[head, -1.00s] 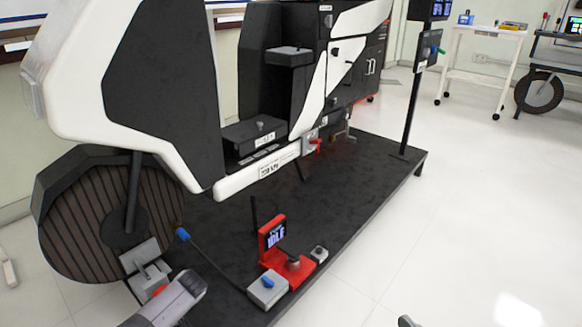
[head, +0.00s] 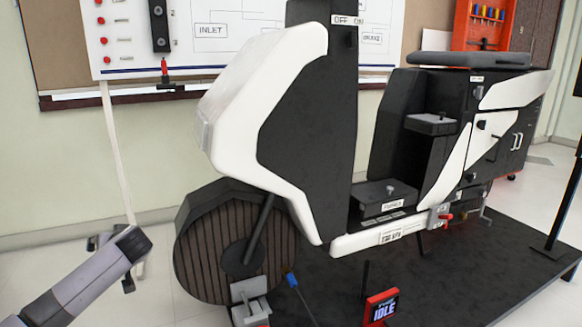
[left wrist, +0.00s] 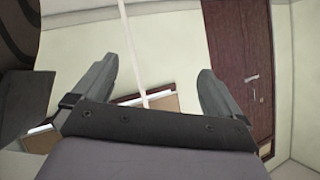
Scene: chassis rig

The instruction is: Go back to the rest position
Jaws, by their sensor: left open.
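My left arm comes in from the left in the head view. Its gripper (head: 118,253) is held in front of the pale wall, to the left of the scooter's front wheel (head: 235,245) and apart from it. In the left wrist view the two fingers of my left gripper (left wrist: 160,72) stand wide apart with nothing between them. My right gripper is in neither current view.
A black and white scooter rig (head: 300,150) stands on a dark platform (head: 480,255). A red display (head: 382,308) reading IDLE is at the bottom edge. A whiteboard (head: 225,45) hangs behind. A brown door (left wrist: 240,60) shows in the left wrist view.

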